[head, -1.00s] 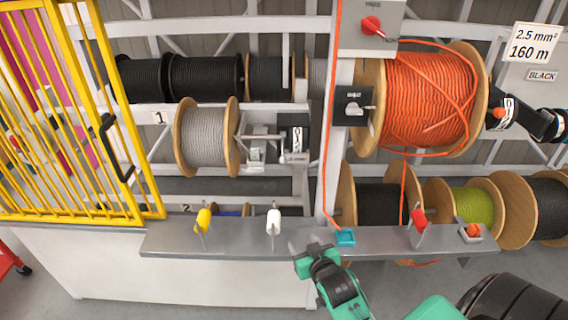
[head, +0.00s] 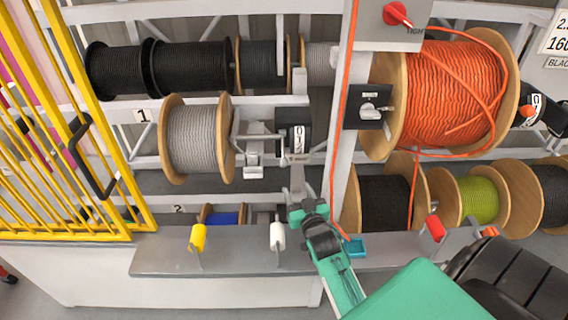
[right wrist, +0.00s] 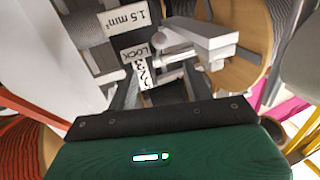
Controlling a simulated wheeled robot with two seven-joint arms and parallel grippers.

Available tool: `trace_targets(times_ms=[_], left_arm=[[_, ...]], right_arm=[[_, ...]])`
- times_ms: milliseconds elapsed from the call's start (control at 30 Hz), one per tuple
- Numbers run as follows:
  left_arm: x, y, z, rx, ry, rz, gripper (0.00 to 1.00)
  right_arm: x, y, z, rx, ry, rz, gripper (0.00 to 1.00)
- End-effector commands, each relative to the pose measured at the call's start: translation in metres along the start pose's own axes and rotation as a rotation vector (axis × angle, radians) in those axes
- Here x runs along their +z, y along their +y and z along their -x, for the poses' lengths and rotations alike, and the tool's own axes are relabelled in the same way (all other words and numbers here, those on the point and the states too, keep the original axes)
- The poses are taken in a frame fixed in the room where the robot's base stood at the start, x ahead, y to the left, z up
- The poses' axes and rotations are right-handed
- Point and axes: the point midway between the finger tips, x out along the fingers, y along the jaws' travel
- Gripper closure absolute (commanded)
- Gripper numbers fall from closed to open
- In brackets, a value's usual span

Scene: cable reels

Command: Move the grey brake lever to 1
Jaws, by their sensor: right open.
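The grey cable reel (head: 195,138) hangs on the rack at the centre left. At its right end is a black brake unit with a white number scale (head: 297,138); grey metal parts beside it include what looks like the brake lever (head: 281,143), too small to read its setting. My right gripper (head: 298,187) is just below this unit, open and apparently empty. In the right wrist view the scale (right wrist: 145,73) and a LOCK label (right wrist: 137,53) show beyond the fingers, with a pale grey block and knob (right wrist: 190,42) beside them. My left gripper is out of view.
A steel ledge (head: 230,258) runs below, with a yellow handle (head: 198,238), a white handle (head: 278,236) and a red one (head: 433,228). The orange reel (head: 455,95) and a white upright (head: 345,120) stand right. A yellow gate (head: 60,140) stands left.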

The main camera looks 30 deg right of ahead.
Motion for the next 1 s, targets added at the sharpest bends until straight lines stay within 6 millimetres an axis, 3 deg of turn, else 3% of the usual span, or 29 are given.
trace_targets(times_ms=[100, 233, 600, 1000], left_arm=[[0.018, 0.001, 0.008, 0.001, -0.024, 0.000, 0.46], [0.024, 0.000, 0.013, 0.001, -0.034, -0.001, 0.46], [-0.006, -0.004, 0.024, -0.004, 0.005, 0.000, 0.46], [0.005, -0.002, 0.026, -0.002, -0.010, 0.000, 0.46]], right_arm=[[-0.003, 0.000, -0.022, 0.000, 0.001, 0.000, 0.48], [-0.004, 0.000, -0.046, 0.000, 0.000, 0.000, 0.48], [-0.002, 0.000, -0.105, 0.000, 0.000, 0.000, 0.48], [0.000, 0.000, -0.120, 0.000, -0.001, 0.000, 0.48]])
